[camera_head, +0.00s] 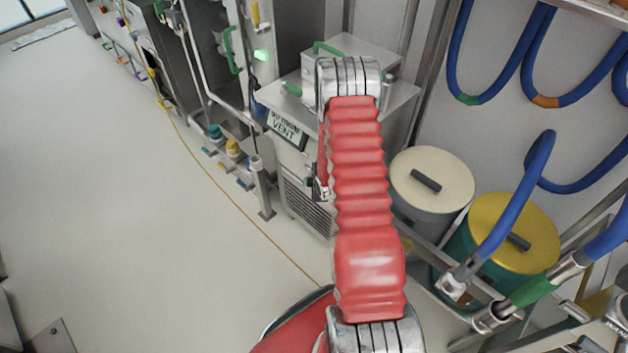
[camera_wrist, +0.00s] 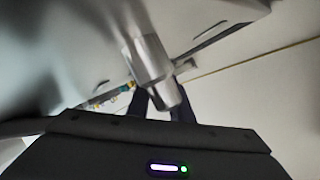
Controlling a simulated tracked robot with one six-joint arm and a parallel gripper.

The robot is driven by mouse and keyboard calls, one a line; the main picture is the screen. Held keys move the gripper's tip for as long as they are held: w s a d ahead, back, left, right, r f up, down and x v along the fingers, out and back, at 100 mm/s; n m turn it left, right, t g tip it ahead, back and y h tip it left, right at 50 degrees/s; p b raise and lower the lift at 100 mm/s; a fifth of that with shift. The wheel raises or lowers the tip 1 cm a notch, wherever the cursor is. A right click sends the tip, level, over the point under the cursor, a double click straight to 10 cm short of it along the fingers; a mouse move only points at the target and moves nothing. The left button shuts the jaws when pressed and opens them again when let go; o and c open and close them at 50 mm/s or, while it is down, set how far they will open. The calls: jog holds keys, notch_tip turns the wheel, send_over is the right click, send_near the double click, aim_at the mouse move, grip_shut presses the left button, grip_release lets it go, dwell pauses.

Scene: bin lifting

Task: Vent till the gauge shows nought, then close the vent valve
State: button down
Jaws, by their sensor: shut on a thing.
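In the wrist view my gripper (camera_wrist: 162,106) has its dark fingers closed about a silver cylindrical fitting (camera_wrist: 152,65), which projects from a grey metal surface. I cannot tell for sure whether this fitting is the vent valve. My gripper is not clearly visible there. I cannot make out a gauge or its reading in either view.
A grey drum with a cream lid (camera_head: 431,180) and a green drum with a yellow lid (camera_head: 514,234) stand right of the cabinet. Blue hoses (camera_head: 519,195) hang at the right. A green lamp (camera_head: 262,55) glows at the back. The floor (camera_head: 140,240) at left is open.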

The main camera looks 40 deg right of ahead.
jog(key=shift+a+f, duration=0.15)
jog(key=c, duration=1.6)
grip_release()
jog(key=shift+r, duration=0.2)
